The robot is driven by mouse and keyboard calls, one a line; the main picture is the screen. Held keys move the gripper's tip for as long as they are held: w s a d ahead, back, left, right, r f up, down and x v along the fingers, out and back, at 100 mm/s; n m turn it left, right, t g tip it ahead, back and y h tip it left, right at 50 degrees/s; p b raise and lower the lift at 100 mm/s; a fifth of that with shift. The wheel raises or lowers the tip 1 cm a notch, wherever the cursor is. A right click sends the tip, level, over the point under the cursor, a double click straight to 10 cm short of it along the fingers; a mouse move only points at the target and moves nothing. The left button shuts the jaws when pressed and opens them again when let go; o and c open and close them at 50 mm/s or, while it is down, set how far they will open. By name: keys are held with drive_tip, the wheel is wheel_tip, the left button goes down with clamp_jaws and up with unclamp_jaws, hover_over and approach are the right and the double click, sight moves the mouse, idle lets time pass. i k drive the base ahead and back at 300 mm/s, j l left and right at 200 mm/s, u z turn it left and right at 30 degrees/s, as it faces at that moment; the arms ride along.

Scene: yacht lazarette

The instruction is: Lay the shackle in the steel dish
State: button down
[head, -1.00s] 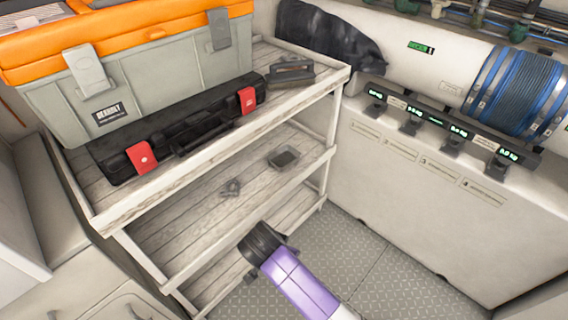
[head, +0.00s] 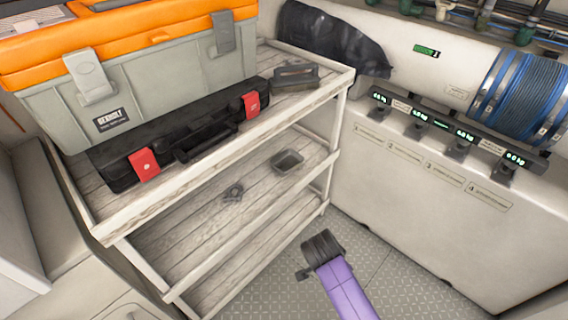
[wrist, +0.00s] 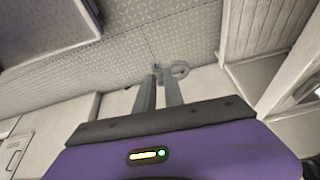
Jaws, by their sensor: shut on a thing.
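My gripper (wrist: 159,75) is shut on a small grey metal piece with a ring-like end, which looks like the shackle (wrist: 181,69), at its fingertips in the wrist view. In the head view my gripper (head: 304,273) is out over the floor, right of and below the shelf edge; the held piece is too small to make out there. The steel dish (head: 288,162), a small dark square tray, sits on the middle shelf and looks empty. My gripper is apart from it.
Another small grey metal piece (head: 233,192) lies on the middle shelf (head: 190,232), left of the dish. The upper shelf (head: 104,213) overhangs it and carries a black case (head: 190,140), a toolbox (head: 150,75) and a dark block (head: 295,76). A white cabinet (head: 420,200) stands right.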

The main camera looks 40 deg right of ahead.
sight(282, 168)
drive_tip(key=i, duration=1.4)
